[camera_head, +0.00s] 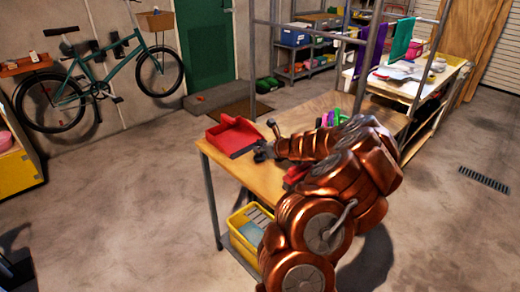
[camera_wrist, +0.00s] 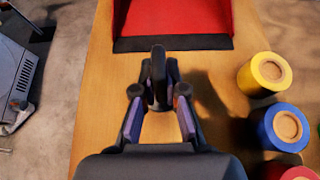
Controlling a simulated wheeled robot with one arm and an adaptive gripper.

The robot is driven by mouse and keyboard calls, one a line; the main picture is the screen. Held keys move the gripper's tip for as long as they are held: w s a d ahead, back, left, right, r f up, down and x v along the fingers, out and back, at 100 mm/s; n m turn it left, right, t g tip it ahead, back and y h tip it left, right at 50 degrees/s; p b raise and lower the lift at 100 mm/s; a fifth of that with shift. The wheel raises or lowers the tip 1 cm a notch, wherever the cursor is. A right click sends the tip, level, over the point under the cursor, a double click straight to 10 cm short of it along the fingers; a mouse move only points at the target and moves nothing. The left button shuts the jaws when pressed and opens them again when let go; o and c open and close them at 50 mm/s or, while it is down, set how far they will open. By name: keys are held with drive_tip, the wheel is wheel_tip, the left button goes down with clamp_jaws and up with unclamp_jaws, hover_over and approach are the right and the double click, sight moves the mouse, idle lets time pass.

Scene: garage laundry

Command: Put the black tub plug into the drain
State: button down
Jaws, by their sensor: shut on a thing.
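My gripper (camera_head: 262,150) is above the wooden workbench, in front of a red dustpan. In the wrist view its fingers (camera_wrist: 158,100) with purple inner pads close on a dark upright piece (camera_wrist: 158,66). This looks like the black tub plug seen edge-on, held just short of the dustpan's black lip. Its lower part is hard to make out between the fingers. No tub drain shows in either view. A dark slotted floor grate (camera_head: 485,179) lies at the far right in the head view.
The red dustpan (camera_head: 234,135) lies on the workbench (camera_head: 215,155). Yellow (camera_wrist: 265,74) and blue (camera_wrist: 284,127) cylinders stand right of my gripper in the wrist view. A yellow crate (camera_head: 250,228) sits under the bench.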

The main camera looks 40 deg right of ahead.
drive_tip(key=shift+f, duration=0.15)
drive_tip(key=c, duration=1.2)
unclamp_jaws()
drive_tip(key=shift+b+v, duration=0.45)
drive_tip(key=shift+v, duration=5.6)
